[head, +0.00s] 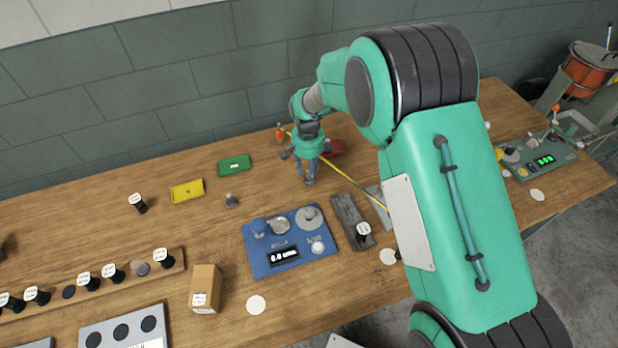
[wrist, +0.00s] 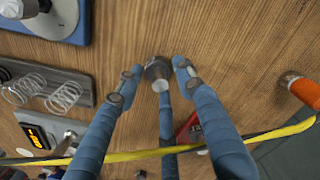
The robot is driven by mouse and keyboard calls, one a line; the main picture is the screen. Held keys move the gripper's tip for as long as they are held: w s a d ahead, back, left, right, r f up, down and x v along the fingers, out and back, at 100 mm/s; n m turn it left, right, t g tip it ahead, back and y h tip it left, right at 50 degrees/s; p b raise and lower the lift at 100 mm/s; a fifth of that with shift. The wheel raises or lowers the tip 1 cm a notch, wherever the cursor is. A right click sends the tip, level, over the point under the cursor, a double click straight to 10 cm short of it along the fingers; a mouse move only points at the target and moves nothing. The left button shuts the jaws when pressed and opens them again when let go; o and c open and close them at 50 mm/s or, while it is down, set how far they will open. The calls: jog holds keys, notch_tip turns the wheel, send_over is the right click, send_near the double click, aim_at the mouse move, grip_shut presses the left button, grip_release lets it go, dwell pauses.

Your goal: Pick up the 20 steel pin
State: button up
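A small grey metal pin (wrist: 156,69) with a pale round end stands on the wooden table in the wrist view. I cannot read a number on it. My gripper (wrist: 157,76) has blue fingers spread around the pin, with narrow gaps at the two upper fingertips. The third finger comes up from below, close to the pin; whether it touches is unclear. In the head view my gripper (head: 309,178) points down at the table behind the blue scale, and its fingers hide the pin there.
A yellow strip (wrist: 110,157) crosses near the fingers. An orange-capped item (wrist: 302,91) is to the right. A grey block with springs (wrist: 75,88) lies left. A pin rack (head: 105,285) is further left.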

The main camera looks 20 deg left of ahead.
grip_shut()
jog(key=shift+r, duration=0.1)
dwell(0.3)
notch_tip(320, 180, up, 10)
jog(key=shift+f+p, duration=0.1)
jog(key=shift+p, duration=0.6)
dwell(0.4)
